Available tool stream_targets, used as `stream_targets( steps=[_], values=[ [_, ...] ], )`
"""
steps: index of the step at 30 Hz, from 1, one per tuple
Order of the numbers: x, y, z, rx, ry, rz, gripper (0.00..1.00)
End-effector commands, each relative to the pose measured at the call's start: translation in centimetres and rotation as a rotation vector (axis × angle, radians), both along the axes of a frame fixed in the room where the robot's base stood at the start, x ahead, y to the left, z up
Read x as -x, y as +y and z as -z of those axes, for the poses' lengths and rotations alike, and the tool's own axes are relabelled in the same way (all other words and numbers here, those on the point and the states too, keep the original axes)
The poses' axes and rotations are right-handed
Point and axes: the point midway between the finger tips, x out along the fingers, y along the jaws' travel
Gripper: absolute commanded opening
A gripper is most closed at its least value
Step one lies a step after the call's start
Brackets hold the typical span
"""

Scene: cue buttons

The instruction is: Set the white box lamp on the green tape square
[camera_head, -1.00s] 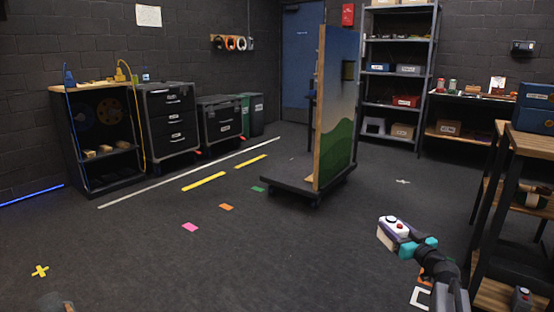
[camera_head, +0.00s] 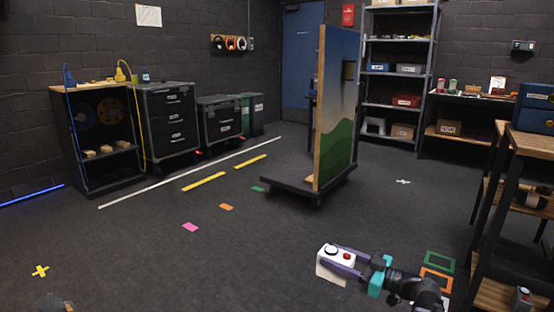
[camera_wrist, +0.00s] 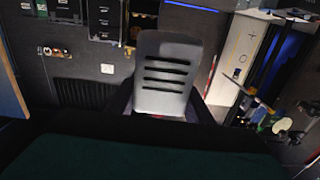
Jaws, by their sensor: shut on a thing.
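In the wrist view the box (camera_wrist: 165,75) shows a pale grey face with dark slots between the dark fingers. The green tape square (camera_head: 440,261) is an outline on the floor, to the right of the box and just beyond my arm. Its inside looks empty.
An orange tape square (camera_head: 437,272) lies in front of the green one, partly behind my arm. A wooden-topped bench (camera_head: 530,142) stands at the right. A wheeled scenery panel (camera_head: 338,110) stands farther back. The floor at left centre is mostly clear.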

Motion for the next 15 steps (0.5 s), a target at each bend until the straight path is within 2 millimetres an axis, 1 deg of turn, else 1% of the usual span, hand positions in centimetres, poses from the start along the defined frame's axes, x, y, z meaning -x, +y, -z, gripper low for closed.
stream_targets(
  steps=[1, 15],
  values=[
    [0.1, 0.1, -0.8, -0.002, -0.003, -0.007, 0.09],
    [-0.1, 0.0, -4.5, -0.002, -0.001, -0.002, 0.09]
  ],
)
